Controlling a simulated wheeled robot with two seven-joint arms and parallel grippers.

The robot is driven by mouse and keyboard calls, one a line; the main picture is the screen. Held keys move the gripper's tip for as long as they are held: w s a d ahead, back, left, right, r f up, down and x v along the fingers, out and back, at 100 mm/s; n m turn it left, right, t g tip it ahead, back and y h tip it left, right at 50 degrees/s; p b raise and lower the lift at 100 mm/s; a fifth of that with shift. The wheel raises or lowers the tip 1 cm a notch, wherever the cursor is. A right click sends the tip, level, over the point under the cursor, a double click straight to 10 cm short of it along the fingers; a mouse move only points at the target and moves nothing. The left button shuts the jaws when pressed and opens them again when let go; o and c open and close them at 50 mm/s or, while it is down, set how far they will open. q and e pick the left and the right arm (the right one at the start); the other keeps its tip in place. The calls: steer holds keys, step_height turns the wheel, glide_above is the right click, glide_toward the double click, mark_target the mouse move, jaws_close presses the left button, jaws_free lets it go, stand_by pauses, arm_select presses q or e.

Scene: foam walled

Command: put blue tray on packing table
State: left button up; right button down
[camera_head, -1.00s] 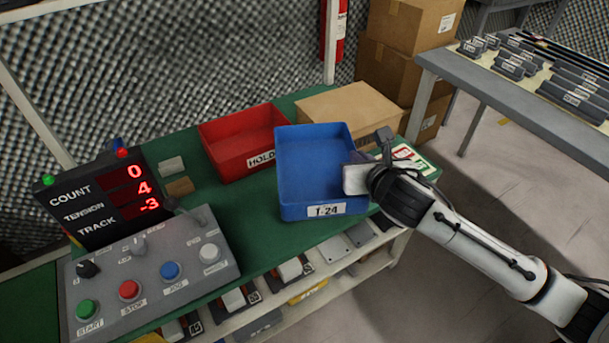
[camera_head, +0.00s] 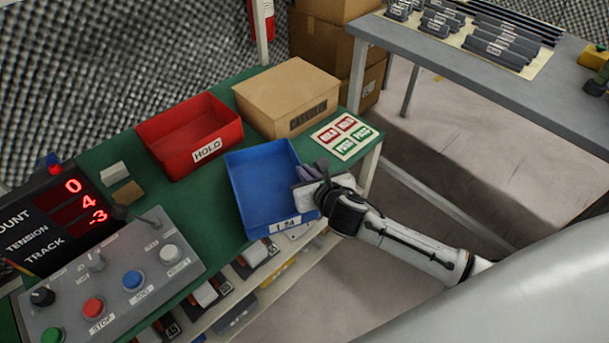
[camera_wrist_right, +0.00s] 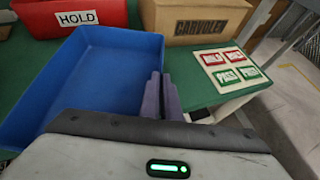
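The blue tray (camera_head: 262,182) is empty inside, with a white label on its front wall. It is at the front edge of the green-topped table (camera_head: 195,222); whether it rests there or is slightly raised I cannot tell. My right gripper (camera_head: 308,174) is at the tray's right wall. In the right wrist view its two fingers (camera_wrist_right: 161,97) are close together at the right wall of the tray (camera_wrist_right: 95,75), shut on that wall. A grey table (camera_head: 470,62) stands at the upper right; no name shows on either table. My left gripper is out of view.
A red HOLD bin (camera_head: 190,135) and a cardboard box (camera_head: 287,95) stand behind the tray. A card with red and green labels (camera_head: 345,135) lies right of the box. A control panel (camera_head: 110,285) is at left. Black parts (camera_head: 480,35) occupy the grey table's back; its front strip is bare.

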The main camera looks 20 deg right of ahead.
steer(key=shift+f, duration=0.15)
steer(key=shift+f, duration=0.15)
steer(key=c, duration=2)
jaws_free()
steer(key=shift+r, duration=0.2)
steer(key=p+v, duration=0.2)
steer(key=v, duration=0.9)
steer(key=shift+s, duration=0.3)
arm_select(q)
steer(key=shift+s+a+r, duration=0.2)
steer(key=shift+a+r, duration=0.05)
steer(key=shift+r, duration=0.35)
arm_select(e)
steer(key=shift+s+r, duration=0.15)
